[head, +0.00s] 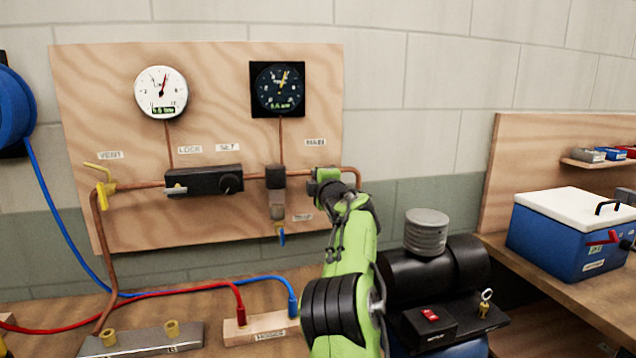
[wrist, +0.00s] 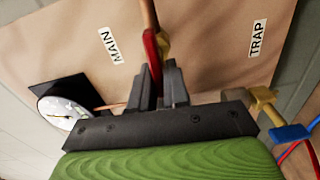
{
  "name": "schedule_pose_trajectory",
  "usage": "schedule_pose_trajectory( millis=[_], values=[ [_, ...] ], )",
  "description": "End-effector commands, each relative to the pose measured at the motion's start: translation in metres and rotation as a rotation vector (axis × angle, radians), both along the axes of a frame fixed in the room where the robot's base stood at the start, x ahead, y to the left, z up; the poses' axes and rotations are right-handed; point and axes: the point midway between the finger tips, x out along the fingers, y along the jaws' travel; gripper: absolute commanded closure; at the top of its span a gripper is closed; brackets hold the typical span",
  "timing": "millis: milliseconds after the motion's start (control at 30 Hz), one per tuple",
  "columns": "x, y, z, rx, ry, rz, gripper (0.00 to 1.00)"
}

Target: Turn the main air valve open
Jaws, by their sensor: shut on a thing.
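The main air valve shows in the wrist view as a brass body (wrist: 164,45) with a red lever (wrist: 151,50) on the copper pipe, beside the MAIN label (wrist: 112,45). My gripper (wrist: 160,82) is shut on the red lever, with its dark fingers at the lever's end. The lever looks roughly in line with the pipe in this view, but its exact angle is hard to tell. In the head view my gripper (head: 325,178) is at the board under the MAIN label (head: 315,142) and hides the valve.
The plywood board (head: 215,75) carries a white gauge (head: 161,92), a dark gauge (head: 278,89), a black regulator box (head: 204,181) and a yellow vent valve (head: 104,190). A blue drain lever (head: 282,237) hangs left of my arm. Red and blue hoses lie below.

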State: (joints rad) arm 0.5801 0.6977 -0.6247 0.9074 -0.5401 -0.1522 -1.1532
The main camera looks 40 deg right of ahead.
Motion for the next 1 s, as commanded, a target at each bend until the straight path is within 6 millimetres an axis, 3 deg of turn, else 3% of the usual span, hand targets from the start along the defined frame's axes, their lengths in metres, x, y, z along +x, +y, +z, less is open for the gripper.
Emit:
schedule_pose_trajectory(
  millis=[700,733,833,1000],
  values=[
    [0.0005,0.0001,-0.0033,-0.062,0.04,0.001,1.0],
    [0.0005,0.0001,-0.0034,-0.061,0.039,0.001,0.81],
    [0.0005,0.0,-0.0031,-0.061,0.038,0.001,0.66],
    [0.0003,0.0,-0.0024,-0.061,0.037,0.0,0.64]
  ],
)
